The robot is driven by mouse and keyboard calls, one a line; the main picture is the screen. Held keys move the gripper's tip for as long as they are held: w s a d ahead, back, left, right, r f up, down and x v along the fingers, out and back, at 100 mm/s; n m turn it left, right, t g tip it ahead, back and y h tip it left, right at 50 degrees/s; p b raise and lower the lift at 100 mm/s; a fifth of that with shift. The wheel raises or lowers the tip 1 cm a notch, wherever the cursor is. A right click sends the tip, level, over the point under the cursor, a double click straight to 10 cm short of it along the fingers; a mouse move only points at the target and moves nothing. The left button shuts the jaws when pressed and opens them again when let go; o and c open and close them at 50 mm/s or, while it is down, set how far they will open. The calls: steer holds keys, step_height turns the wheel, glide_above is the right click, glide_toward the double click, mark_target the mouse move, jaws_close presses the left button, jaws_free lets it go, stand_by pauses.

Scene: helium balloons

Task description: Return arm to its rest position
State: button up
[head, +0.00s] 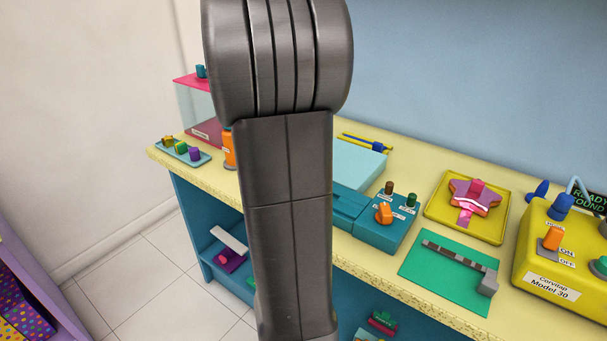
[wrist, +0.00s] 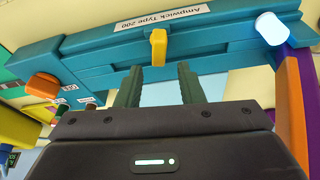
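My arm (head: 290,190) rises through the middle of the head view and hides part of the bench behind it. My gripper (wrist: 160,85) shows only in the wrist view. Its two dark green ribbed fingers stand apart with nothing between them, so it is open and empty. Beyond the fingertips is a teal machine (wrist: 215,42) labelled "Ampwick Type 200", with a yellow tab (wrist: 158,48) on its face. I cannot tell how far the fingers are from it. The teal machine also shows beside my arm in the head view (head: 376,234).
The yellow bench (head: 455,322) holds a yellow tray (head: 437,208) with a pink star balloon (head: 484,196), a green mat (head: 430,270) with a grey tool, and a yellow machine (head: 580,250). At left are a clear box (head: 196,115) and a small tray of spools (head: 180,152).

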step_height(320, 180, up, 3)
steer(key=shift+f+p, duration=0.1)
steer(key=shift+p, duration=0.55)
steer(key=shift+f, duration=0.1)
step_height(320, 180, down, 8)
steer(key=b, duration=0.6)
steer(key=shift+r, duration=0.2)
steer(key=shift+r+m, duration=0.35)
steer(key=shift+m, duration=0.15)
steer(key=m, duration=0.3)
steer(key=m+g+h+p, duration=0.1)
steer(key=m, duration=0.1)
steer(key=shift+m+g, duration=0.3)
steer(key=shift+m, duration=0.1)
